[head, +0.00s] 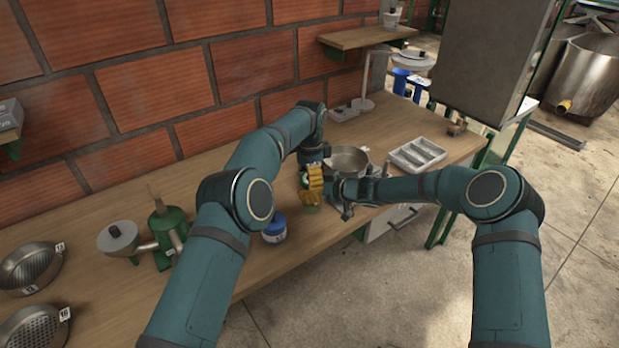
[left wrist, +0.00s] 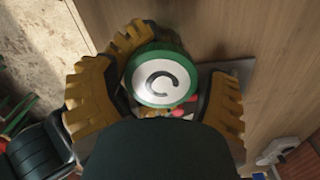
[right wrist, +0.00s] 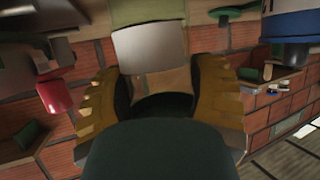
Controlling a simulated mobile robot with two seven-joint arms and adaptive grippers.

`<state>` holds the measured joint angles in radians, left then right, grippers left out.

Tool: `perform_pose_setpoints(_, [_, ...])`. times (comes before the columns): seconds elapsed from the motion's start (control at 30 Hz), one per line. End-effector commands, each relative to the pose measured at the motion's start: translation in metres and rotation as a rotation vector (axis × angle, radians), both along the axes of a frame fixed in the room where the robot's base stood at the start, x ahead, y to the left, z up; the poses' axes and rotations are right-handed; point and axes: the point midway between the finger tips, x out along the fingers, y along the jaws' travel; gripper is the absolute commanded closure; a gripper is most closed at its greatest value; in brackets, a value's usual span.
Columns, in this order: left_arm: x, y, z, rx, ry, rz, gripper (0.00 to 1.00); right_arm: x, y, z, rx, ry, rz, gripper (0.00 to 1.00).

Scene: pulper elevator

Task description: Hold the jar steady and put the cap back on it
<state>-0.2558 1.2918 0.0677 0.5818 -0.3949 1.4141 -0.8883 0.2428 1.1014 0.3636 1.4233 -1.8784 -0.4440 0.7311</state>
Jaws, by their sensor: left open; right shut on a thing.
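The cap (left wrist: 162,77), a white disc marked "C" with a green rim, lies between the parted yellow fingers of my left gripper (left wrist: 158,108) in the left wrist view. My left gripper is open. My right gripper (right wrist: 150,92) is shut on the jar (right wrist: 150,48), whose pale side shows between its fingers in the right wrist view; an olive band shows at the picture's top. In the head view, both grippers crowd together at the bench, partly covering the jar (head: 310,208). Whether the cap is seated on the jar's mouth I cannot tell.
A blue-lidded jar (head: 274,229) stands nearby on the bench. A metal bowl (head: 348,160) and a grey compartment tray (head: 418,154) are to the right. A green grinder (head: 167,232) and two metal sieves (head: 32,266) are at left. Open wood lies at front left.

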Motion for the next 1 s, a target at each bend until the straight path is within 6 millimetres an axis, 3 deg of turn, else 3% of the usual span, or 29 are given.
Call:
perform_pose_setpoints(0.03, [-0.002,-0.006,0.002,-0.006,0.006,-0.006,0.09,0.001,0.005,0.006,0.010,-0.007,0.006,1.00])
perform_pose_setpoints(0.33, [-0.001,-0.005,0.040,-0.007,-0.001,-0.003,0.09,-0.001,0.004,0.002,0.004,-0.003,0.005,1.00])
perform_pose_setpoints(0.63, [0.000,-0.003,0.045,-0.005,-0.002,-0.001,0.09,-0.001,0.002,0.001,0.002,-0.001,0.004,1.00])
perform_pose_setpoints(0.7, [0.000,-0.003,0.045,-0.004,-0.002,0.000,0.00,-0.001,0.002,0.001,0.002,-0.001,0.003,1.00])
perform_pose_setpoints(0.77, [0.000,-0.002,0.045,-0.004,-0.002,0.010,0.00,-0.001,0.002,0.000,0.001,0.000,0.003,1.00])
perform_pose_setpoints(1.0, [0.001,-0.001,0.049,0.003,-0.009,0.239,0.00,-0.001,0.002,0.000,0.001,0.000,0.003,1.00])
